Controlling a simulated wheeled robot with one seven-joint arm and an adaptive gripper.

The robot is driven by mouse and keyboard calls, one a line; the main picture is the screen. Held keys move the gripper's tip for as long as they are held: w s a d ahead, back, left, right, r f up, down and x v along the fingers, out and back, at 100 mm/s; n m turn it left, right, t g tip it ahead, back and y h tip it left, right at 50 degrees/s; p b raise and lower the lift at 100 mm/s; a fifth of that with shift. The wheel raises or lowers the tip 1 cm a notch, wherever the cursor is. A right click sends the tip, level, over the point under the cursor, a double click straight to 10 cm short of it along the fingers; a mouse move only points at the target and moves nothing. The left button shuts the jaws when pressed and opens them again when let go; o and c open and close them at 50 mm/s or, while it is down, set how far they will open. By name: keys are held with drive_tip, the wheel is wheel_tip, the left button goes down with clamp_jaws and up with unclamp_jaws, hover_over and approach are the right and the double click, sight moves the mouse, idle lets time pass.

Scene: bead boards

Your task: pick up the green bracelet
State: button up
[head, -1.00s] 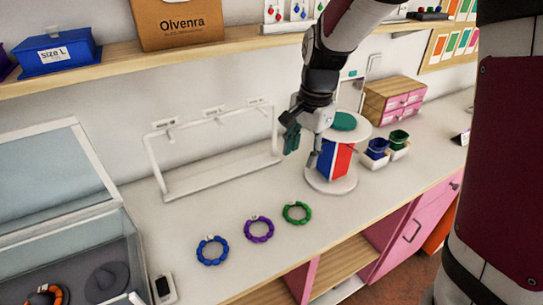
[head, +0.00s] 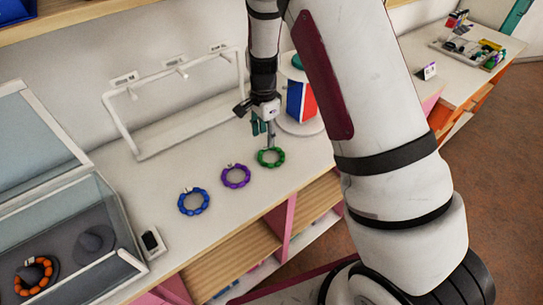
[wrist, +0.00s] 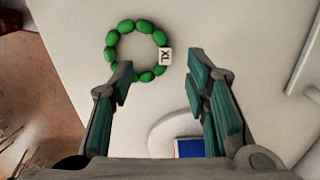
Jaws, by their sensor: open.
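The green bracelet (head: 271,149) lies flat on the white counter, the rightmost of three bracelets in a row. In the wrist view the green bracelet (wrist: 126,34) is a ring of oval green beads with a white tag marked XL on its right side. My gripper (head: 264,130) is just above and behind the bracelet in the head view. In the wrist view my gripper (wrist: 163,82) is open and empty, with the bracelet beyond its fingertips, mostly toward the left finger. I cannot tell the exact height over the counter.
A purple bracelet (head: 236,176) and a blue bracelet (head: 194,201) lie to the left. A white rack (head: 176,108) stands behind. A round stand with a red and blue middle (head: 301,102) is close on the right. A glass case with an orange bracelet (head: 34,275) is at left.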

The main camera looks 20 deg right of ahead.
sight(266, 148)
drive_tip(key=shift+w+d+f+p, duration=0.1)
drive_tip(key=shift+f+p, duration=0.25)
drive_tip(key=shift+f, duration=1.05)
drive_tip(key=shift+w+d+f+p, duration=0.1)
drive_tip(key=shift+f+p, duration=0.25)
drive_tip(key=shift+f, duration=1.05)
clamp_jaws()
